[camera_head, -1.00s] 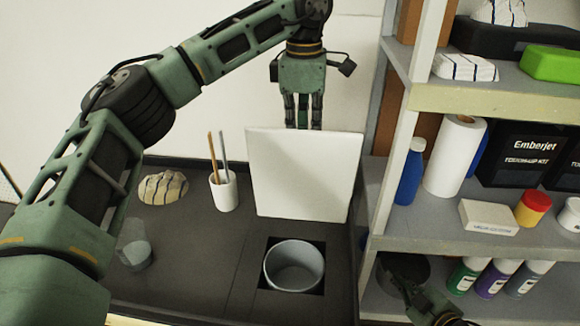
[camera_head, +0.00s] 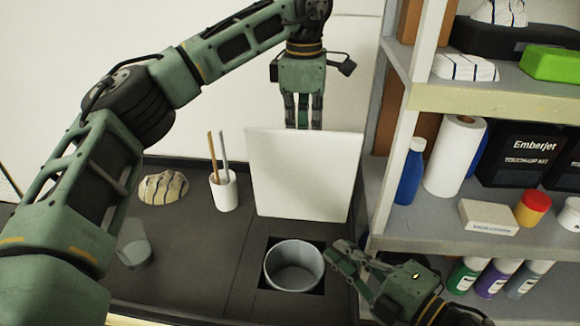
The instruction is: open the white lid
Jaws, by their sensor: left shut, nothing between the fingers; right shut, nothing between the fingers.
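The white lid (camera_head: 303,175) stands raised, almost upright, at the back of the dark counter. In front of it is a square opening with a grey round bin (camera_head: 294,267) inside. My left gripper (camera_head: 303,126) is shut and points down just behind the lid's top edge; its fingertips are partly hidden by the lid, and I cannot tell if they touch it. My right gripper (camera_head: 338,256) is shut and empty, low at the right of the bin opening, pointing left toward the bin.
A white cup (camera_head: 223,190) with two sticks, a striped stone-like object (camera_head: 163,187) and a clear glass (camera_head: 137,252) stand on the counter (camera_head: 200,250). A shelf (camera_head: 460,232) with bottles, a paper roll (camera_head: 454,157) and boxes borders the right side.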

